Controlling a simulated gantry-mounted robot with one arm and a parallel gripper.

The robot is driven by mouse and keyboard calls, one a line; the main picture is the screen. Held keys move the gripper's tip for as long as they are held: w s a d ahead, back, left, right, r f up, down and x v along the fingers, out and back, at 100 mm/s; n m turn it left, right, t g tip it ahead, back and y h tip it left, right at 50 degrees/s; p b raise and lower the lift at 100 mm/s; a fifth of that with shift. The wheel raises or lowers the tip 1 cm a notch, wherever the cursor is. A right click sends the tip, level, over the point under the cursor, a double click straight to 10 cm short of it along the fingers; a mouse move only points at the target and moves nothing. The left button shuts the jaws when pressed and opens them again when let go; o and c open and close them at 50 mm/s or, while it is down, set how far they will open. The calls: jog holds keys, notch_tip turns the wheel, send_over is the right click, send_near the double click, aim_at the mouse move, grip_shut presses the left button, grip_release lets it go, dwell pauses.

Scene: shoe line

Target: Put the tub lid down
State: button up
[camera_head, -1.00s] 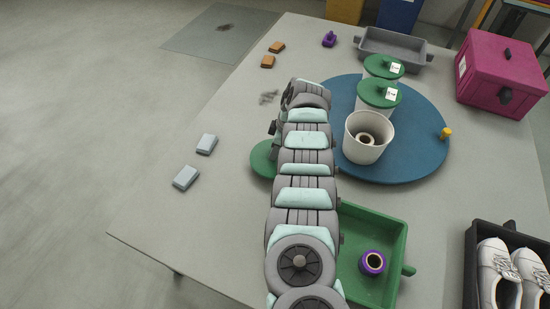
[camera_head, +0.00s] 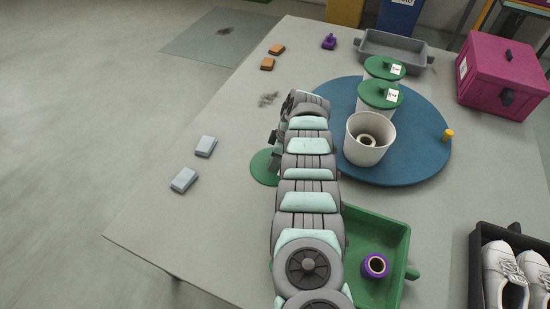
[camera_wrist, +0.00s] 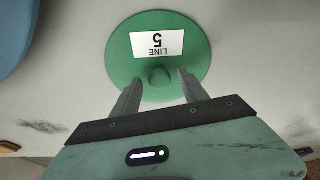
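The green tub lid (camera_head: 262,168) is at the left of my arm, low over or on the grey table (camera_head: 165,215); part of it is hidden by the arm. In the wrist view the lid (camera_wrist: 120,52) shows its round knob (camera_wrist: 158,76) and a white "LINE 5" label. My gripper (camera_wrist: 160,80) is open, with one finger on each side of the knob and gaps between. An open white tub (camera_head: 368,150) stands on the blue round turntable (camera_head: 425,160), with a spool-like item inside.
Two tubs with green lids (camera_head: 380,95) stand behind the open tub. A green tray (camera_head: 375,225) holds a purple spool (camera_head: 376,265). Grey-blue blocks (camera_head: 184,180) lie at the left and orange blocks (camera_head: 267,64) farther back. A magenta box (camera_head: 500,75) stands at the right. The table's left side is mostly clear.

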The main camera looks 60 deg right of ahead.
jog(key=p+v, duration=0.5)
jog(key=v, duration=0.7)
jog(key=shift+r, duration=0.15)
